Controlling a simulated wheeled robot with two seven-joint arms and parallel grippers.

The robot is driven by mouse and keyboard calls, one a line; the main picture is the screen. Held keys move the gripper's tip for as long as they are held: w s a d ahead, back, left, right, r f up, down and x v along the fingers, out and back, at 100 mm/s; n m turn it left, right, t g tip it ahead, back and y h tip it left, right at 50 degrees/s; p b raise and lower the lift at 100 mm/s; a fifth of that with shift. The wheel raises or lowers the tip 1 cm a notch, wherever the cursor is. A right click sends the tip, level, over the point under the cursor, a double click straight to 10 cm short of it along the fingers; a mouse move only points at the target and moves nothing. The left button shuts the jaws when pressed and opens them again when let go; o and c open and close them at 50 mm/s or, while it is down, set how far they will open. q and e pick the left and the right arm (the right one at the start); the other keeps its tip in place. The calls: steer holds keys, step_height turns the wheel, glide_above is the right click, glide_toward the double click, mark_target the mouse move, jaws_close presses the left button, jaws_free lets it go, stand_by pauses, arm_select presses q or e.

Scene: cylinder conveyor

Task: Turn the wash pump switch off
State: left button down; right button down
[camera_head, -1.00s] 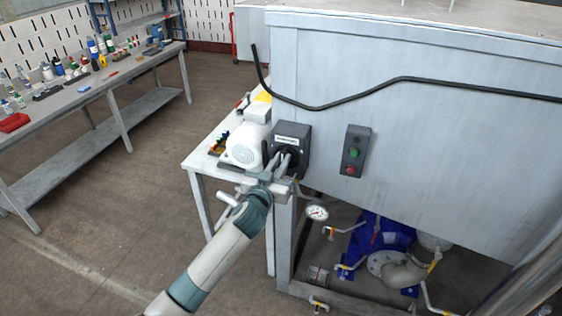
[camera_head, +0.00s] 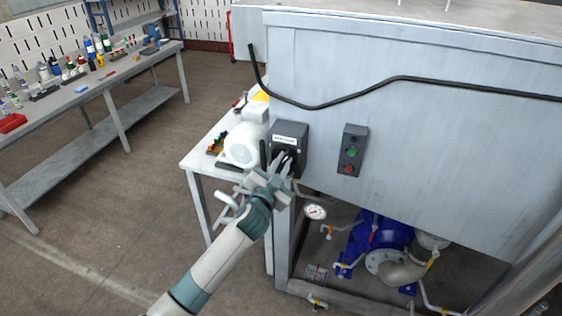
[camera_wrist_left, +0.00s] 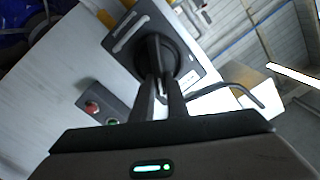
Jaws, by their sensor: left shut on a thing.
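The wash pump switch (camera_head: 289,138) is a dark grey box with a white label and a round black rotary knob, mounted at the left end of the grey metal cabinet. My left gripper (camera_head: 286,158) is at the front of the box, its fingers shut on the knob. In the left wrist view the two fingers (camera_wrist_left: 158,88) reach to the black knob (camera_wrist_left: 164,58) and hold its raised grip between them. The fingers hide part of the knob, and I cannot read its position marks. My right gripper is not in view.
A control box with green and red buttons (camera_head: 352,150) is on the cabinet panel (camera_head: 430,140) to the right. A black cable (camera_head: 400,80) crosses the panel. A white motor (camera_head: 243,146) stands on a table at left. A blue pump (camera_head: 378,240) sits below.

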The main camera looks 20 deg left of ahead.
arm_select(q)
steer(key=m, duration=0.3)
steer(key=f+m, duration=0.1)
steer(key=m, duration=0.3)
steer(key=d+f+m, duration=0.1)
steer(key=m, duration=0.3)
steer(key=shift+p, duration=0.4)
steer(key=shift+m, duration=0.3)
steer(key=c, duration=1.7)
jaws_free()
steer(key=shift+c, duration=0.2)
steer(key=shift+s, duration=0.15)
steer(key=s+b, duration=0.5)
steer(key=s, duration=1.2)
steer(key=shift+a, duration=0.25)
steer(key=shift+f, duration=0.1)
